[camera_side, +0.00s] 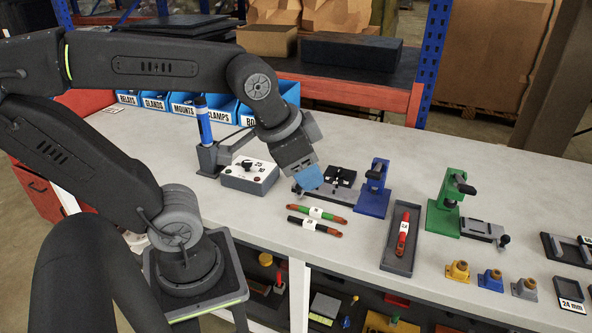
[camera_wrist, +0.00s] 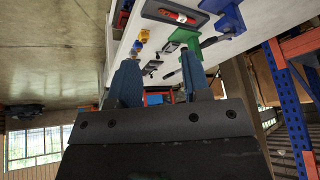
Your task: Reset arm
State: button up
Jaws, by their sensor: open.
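My gripper (camera_side: 310,180) is low over the white table (camera_side: 345,150) in the side view, left of the blue clamp press and above a dark fixture plate. In the wrist view my gripper (camera_wrist: 160,72) shows two blue fingers spread apart with nothing between them. The light tower (camera_side: 205,125), a blue column on a dark bracket, stands left of my gripper. A grey box with knobs (camera_side: 249,176) is between the tower and my gripper.
A blue press (camera_side: 374,192) and a green press (camera_side: 448,205) stand to the right. A dark tray (camera_side: 397,254) holds a red tool (camera_side: 403,232). Two labelled rods (camera_side: 316,213) lie in front of my gripper. Yellow, blue and grey fittings (camera_side: 490,279) sit near the front edge.

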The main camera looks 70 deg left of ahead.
jog(key=shift+s+f+n, duration=0.25)
jog(key=shift+s+n, duration=0.6)
jog(key=shift+n, duration=0.05)
dwell(0.7)
